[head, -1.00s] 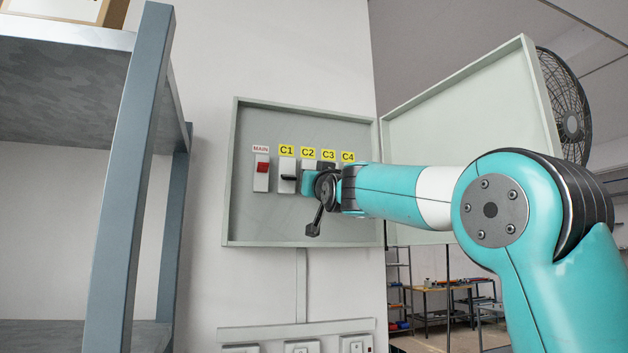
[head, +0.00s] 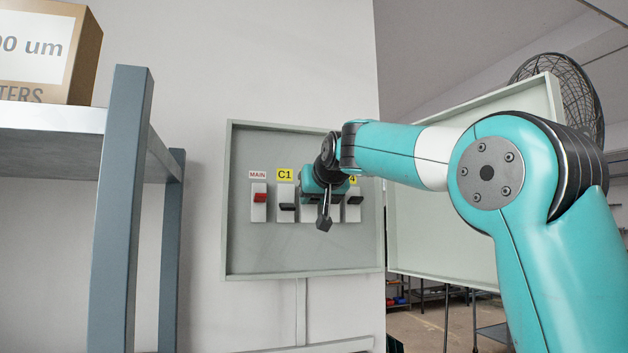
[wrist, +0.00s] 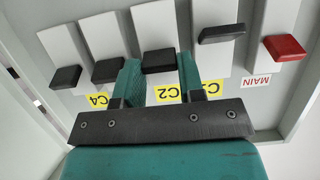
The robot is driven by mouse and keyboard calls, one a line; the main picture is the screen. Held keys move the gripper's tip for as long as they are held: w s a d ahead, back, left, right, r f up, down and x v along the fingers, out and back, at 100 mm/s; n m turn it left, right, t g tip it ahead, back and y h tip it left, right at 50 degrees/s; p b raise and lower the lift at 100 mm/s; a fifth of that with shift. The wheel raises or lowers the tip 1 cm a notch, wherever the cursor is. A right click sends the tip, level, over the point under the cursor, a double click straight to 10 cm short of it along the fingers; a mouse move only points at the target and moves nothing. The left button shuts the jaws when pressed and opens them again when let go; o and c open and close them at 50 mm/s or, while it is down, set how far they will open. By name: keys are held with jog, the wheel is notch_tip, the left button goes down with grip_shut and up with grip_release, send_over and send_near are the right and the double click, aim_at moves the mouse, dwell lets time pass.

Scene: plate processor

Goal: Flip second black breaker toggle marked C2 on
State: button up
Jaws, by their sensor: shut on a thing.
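The C2 toggle (wrist: 158,61) is a black lever on a white breaker, above its yellow C2 label (wrist: 168,94) in the upside-down wrist view. My gripper (wrist: 160,75) has one teal finger on each side of this toggle and is shut on it. The C2 lever sits nearer its label than the black C1 toggle (wrist: 222,33) does. In the head view my gripper (head: 318,192) covers the middle of the panel and hides the C2 toggle.
The red MAIN toggle (head: 260,198) is at the panel's left. The C3 toggle (wrist: 107,70) and C4 toggle (wrist: 65,76) stand close beside the fingers. The open panel door (head: 450,215) is at the right. A metal shelf (head: 120,220) stands at the left.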

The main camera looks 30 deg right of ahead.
jog(key=shift+w+r+g+p, duration=0.15)
jog(key=shift+r+g+p, duration=0.35)
jog(key=shift+g, duration=0.3)
jog(key=o, duration=0.7)
jog(key=shift+f, duration=0.1)
jog(key=shift+c, duration=0.2)
jog(key=b+v, duration=0.1)
jog(key=v, duration=1.6)
jog(key=shift+d+r, duration=0.25)
jog(key=shift+r, duration=0.15)
